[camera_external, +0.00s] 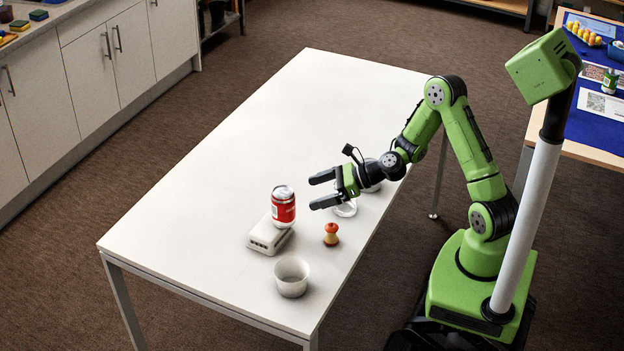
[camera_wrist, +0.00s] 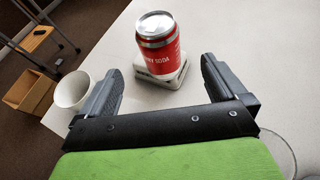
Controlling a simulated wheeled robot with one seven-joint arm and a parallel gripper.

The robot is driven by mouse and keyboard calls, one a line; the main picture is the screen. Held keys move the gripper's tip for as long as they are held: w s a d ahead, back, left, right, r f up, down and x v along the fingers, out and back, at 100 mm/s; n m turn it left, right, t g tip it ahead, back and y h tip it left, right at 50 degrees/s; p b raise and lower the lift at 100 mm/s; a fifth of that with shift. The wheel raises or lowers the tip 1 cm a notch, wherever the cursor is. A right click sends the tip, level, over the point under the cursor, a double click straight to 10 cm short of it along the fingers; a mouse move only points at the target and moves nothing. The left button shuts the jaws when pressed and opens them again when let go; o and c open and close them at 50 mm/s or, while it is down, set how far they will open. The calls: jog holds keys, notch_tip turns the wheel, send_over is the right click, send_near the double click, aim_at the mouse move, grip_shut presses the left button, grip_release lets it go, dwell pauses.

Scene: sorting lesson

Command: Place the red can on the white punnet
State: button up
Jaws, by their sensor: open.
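The red can (camera_external: 283,210) stands upright on a low white box with slots along its side, seemingly the white punnet (camera_external: 264,241). In the wrist view the can (camera_wrist: 160,52) rests on top of this white box (camera_wrist: 148,78), whose edges show around the can's base. My gripper (camera_external: 313,193) is open and empty, to the right of the can and apart from it, its fingers pointing towards it. In the wrist view the can is ahead, in the gap between the spread fingers (camera_wrist: 160,68).
A white cup (camera_external: 291,279) stands near the table's front edge. An apple core (camera_external: 331,236) stands right of the can. A clear glass item (camera_external: 346,209) is below my gripper; another object behind the gripper is partly hidden. The table's (camera_external: 300,105) far half is clear.

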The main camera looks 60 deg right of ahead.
jog(key=s+a+r+n+g+h, duration=0.1)
jog(key=s+a+r+n+g, duration=0.15)
jog(key=s+n, duration=0.4)
jog(key=s+a+r+n+g, duration=0.2)
jog(key=s+r+n, duration=0.2)
jog(key=n, duration=0.6)
jog(key=s+d+r+n+g+h, duration=0.1)
jog(key=s+d+r+n+h, duration=0.1)
jog(key=s+n, duration=0.5)
jog(key=s+d+r+n+g+h, duration=0.1)
jog(key=s+d+r+n+h, duration=0.2)
jog(key=s+n, duration=0.4)
jog(key=s+d+r, duration=0.1)
jog(key=s+r, duration=0.1)
jog(key=s, duration=0.3)
jog(key=shift+s+r, duration=0.3)
jog(key=shift+s, duration=0.1)
